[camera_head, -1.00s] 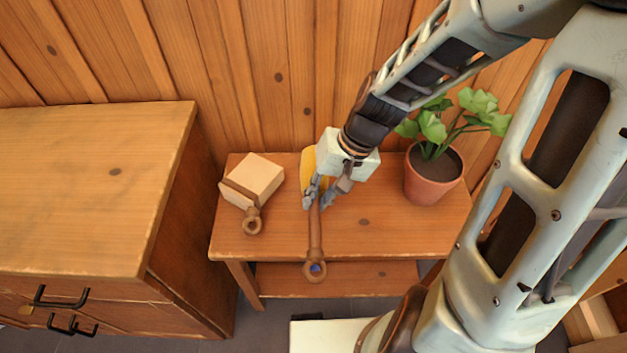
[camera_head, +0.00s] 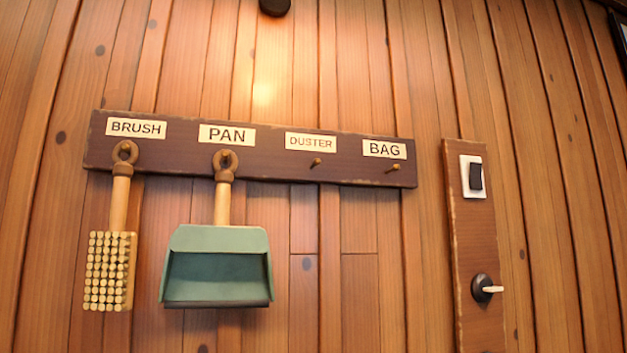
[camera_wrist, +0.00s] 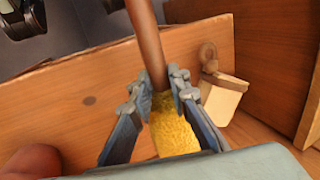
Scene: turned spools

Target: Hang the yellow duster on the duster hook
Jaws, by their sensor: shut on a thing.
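In the wrist view my gripper (camera_wrist: 165,88) is shut on the brown handle of the yellow duster (camera_wrist: 172,130). The duster's fuzzy yellow head shows between my fingers, and its handle runs up to the top edge. The ring end of the handle is out of view. In the head view the duster hook (camera_head: 316,162) is a bare wooden peg under the DUSTER label (camera_head: 311,143) on the dark rack board (camera_head: 270,165). My gripper and the duster are not in the head view.
A brush (camera_head: 112,265) and a green pan (camera_head: 217,270) hang on pegs left of the duster hook. The BAG peg (camera_head: 393,169) on its right is empty. A switch panel (camera_head: 470,240) is farther right.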

